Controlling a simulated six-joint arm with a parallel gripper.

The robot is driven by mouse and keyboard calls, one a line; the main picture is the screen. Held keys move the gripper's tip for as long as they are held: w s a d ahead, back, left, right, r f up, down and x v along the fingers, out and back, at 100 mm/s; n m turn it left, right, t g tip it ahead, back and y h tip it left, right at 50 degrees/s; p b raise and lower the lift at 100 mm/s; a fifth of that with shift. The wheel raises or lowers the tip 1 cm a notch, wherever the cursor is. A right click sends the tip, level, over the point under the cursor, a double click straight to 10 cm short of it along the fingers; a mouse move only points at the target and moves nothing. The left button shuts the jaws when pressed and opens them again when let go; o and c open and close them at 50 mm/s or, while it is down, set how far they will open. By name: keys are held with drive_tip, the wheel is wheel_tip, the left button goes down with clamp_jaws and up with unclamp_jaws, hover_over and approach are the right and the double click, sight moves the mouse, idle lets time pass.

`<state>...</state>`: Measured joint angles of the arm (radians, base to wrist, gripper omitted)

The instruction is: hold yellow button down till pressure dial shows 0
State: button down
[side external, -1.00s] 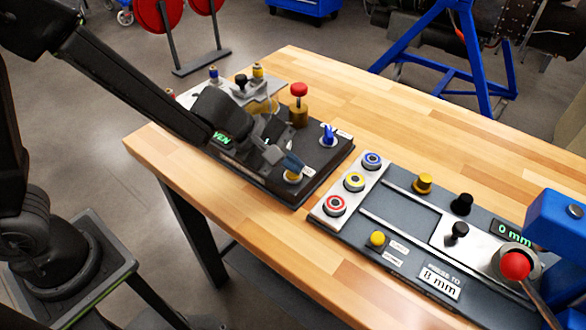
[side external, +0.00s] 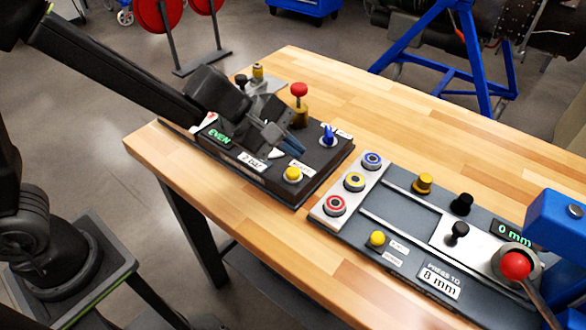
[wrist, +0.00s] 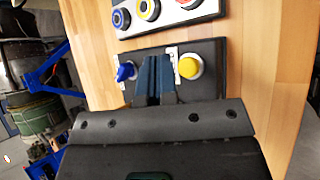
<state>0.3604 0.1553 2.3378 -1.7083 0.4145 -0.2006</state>
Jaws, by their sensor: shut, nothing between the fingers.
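The yellow button (side external: 292,174) sits at the front right corner of the dark left-hand panel (side external: 311,190). It also shows in the wrist view (wrist: 189,67), right of my fingertips. My gripper (side external: 297,148) is shut and empty, above the panel and behind the button, clear of it. In the wrist view my fingertips (wrist: 153,66) lie between the blue knob (wrist: 125,72) and the yellow button. A green display (side external: 219,137) on the panel reads "EVEN", and a label (side external: 252,162) seems to read "2 bar". My gripper partly covers the panel's middle; I cannot make out a pressure dial reading.
A red knob on a brass post (side external: 299,103) stands behind my gripper, and the blue knob (side external: 328,135) to its right. The right-hand panel (side external: 400,210) has ringed parts, another yellow button (side external: 377,238) and a red ball lever (side external: 515,266). The front-left wood is clear.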

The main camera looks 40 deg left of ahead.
sight(290, 173)
drive_tip(key=shift+r, duration=1.45)
drive_tip(key=shift+s+a+r+m, duration=0.1)
drive_tip(key=shift+s+r+m, duration=0.05)
drive_tip(key=shift+r+m, duration=0.15)
drive_tip(key=s+a+r+m, duration=0.4)
drive_tip(key=s+r+m, duration=0.2)
drive_tip(key=s+m, duration=0.15)
drive_tip(key=s+a+m+y, duration=0.7)
drive_tip(key=s+a, duration=0.3)
drive_tip(key=a, duration=0.2)
drive_tip(key=shift+s+f+m, duration=0.15)
drive_tip(key=shift+f+m, duration=0.15)
drive_tip(key=shift+m, duration=0.25)
